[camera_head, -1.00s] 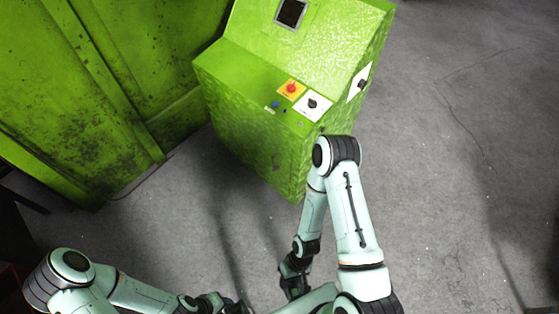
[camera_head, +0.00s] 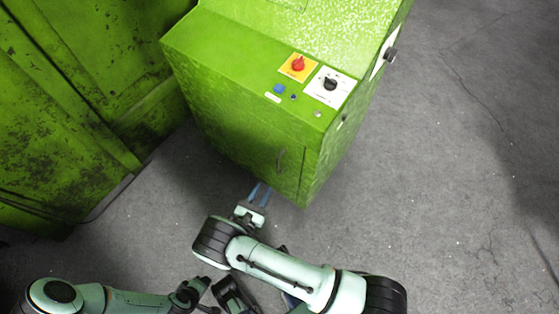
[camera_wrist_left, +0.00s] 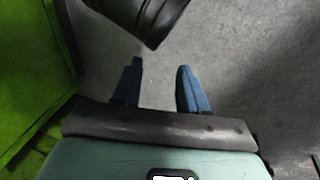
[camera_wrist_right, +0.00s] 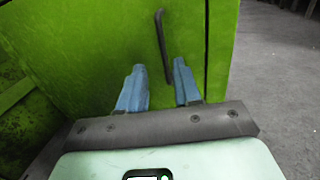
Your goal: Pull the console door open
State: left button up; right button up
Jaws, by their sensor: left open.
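The green console (camera_head: 225,50) stands at the top middle of the head view. Its door (camera_head: 240,145) is the front face and looks shut. A thin dark vertical handle (camera_head: 281,161) is on the door's right part; the handle also shows in the right wrist view (camera_wrist_right: 163,47). My right gripper (camera_head: 260,192) is open and empty, its blue fingers pointing at the lower door. In the right wrist view, the right gripper (camera_wrist_right: 157,78) is apart from the handle, which appears beyond the fingertips. My left gripper (camera_wrist_left: 158,75) is open and empty over the floor.
A large worn green machine wall (camera_head: 70,100) stands left of the console. A red knob (camera_head: 298,63), a black knob (camera_head: 330,84) and a blue button (camera_head: 279,89) are on the console top. The grey floor (camera_head: 450,200) to the right is clear.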

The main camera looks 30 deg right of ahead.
aim_at(278, 163)
pick_arm(q)
jog(key=shift+w+a+f+b, duration=0.15)
jog(key=shift+a+f+b, duration=0.2)
jog(key=shift+f, duration=0.2)
jog(key=shift+w+a+f+b, duration=0.15)
jog(key=shift+a+f+b, duration=0.1)
jog(key=shift+f+b, duration=0.2)
pick_arm(e)
jog(key=shift+x, duration=6.3)
jog(key=shift+s, duration=0.1)
jog(key=shift+c, duration=0.3)
grip_shut()
